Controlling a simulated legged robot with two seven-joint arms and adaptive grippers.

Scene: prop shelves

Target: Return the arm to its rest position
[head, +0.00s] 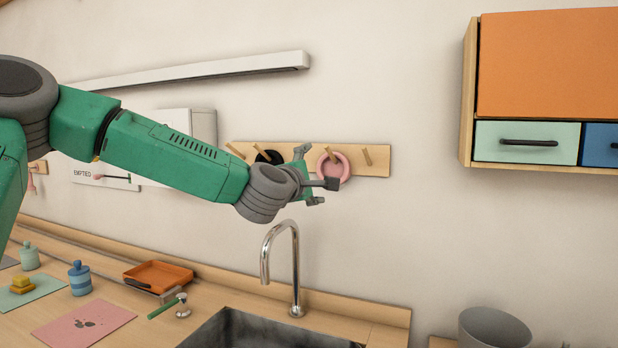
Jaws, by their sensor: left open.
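My left arm comes in from the left, green with grey joints, and reaches across the wall. My left gripper (318,181) is open in front of the wooden peg rail (379,161). A pink ring (341,157) hangs on a peg just behind the fingers, and I cannot tell whether they touch it. A black round thing (268,156) hangs on a peg to the left, partly hidden by the arm. My right gripper is not in view.
A curved chrome tap (293,262) rises below the gripper beside the sink (255,332). An orange tray (158,275), a blue jar (79,279) and a pink sheet (83,323) lie on the counter. A wall cabinet (545,65) hangs at right; a grey bin (493,329) stands below.

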